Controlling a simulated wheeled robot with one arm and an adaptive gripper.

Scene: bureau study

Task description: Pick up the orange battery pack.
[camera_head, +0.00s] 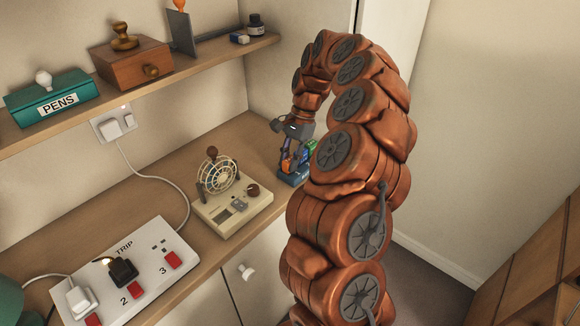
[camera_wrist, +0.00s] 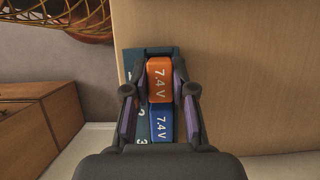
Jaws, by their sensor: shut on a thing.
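The orange battery pack (camera_wrist: 159,69), marked 7.4 V, stands between my gripper's (camera_wrist: 160,82) two fingers, which are closed against its sides. In the head view my gripper (camera_head: 290,155) reaches down at the back right end of the desk, and a sliver of orange (camera_head: 285,166) shows at its fingers. A blue battery pack (camera_wrist: 161,123), also marked 7.4 V, is beside the orange one. A dark blue numbered holder (camera_wrist: 146,52) lies beneath them. I cannot tell whether the orange pack is clear of the holder.
A green pack (camera_head: 309,147) is close to my gripper. A beige device with a wire wheel (camera_head: 232,211) stands left of the holder. A white power strip (camera_head: 127,277) lies nearer on the desk. A shelf (camera_head: 210,50) with small items runs above.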

